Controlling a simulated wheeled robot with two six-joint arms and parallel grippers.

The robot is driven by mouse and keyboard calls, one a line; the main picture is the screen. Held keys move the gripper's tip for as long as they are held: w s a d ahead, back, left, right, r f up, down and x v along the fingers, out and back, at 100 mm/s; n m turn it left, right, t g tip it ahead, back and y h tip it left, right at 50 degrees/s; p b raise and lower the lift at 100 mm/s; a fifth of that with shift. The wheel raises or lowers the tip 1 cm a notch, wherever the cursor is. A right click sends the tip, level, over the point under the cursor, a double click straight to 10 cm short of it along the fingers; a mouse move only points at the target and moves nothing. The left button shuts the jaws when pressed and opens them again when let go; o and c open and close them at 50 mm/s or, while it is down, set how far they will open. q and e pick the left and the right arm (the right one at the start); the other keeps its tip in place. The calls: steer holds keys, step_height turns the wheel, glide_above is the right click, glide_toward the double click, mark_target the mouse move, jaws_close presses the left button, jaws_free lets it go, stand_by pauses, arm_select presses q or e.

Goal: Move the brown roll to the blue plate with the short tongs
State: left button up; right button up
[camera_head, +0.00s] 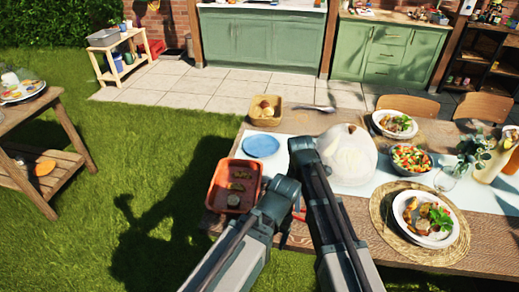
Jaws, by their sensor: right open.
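A wicker basket (257,118) at the far left of the table holds rolls, including a brown roll (264,105). The blue plate (261,146) lies flat and empty in front of it. A silver utensil (318,108), perhaps the short tongs, lies right of the basket; its shape is too small to be sure. My right gripper (299,211) is open, low between my arm links and mostly hidden by them, apart from the basket and plate. A small red piece shows beside it. My left arm comes in low; its gripper does not show.
An orange tray (218,204) with food and a small round item sits at the table's left edge. Bowls, plates, a bottle and leaves crowd the right. Chairs (408,104) line the far side. Grass lies left.

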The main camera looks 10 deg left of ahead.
steer(key=f+b, duration=0.5)
steer(key=d+f+b, duration=0.1)
steer(key=f+b, duration=0.1)
steer(key=f, duration=0.1)
steer(key=shift+c, duration=0.3)
steer(key=shift+a, duration=0.1)
steer(key=c, duration=0.6)
steer(key=shift+r, duration=0.1)
steer(key=shift+c, duration=0.2)
step_height(320, 180, up, 12)
steer(key=p, duration=1.1)
steer(key=shift+p, duration=0.4)
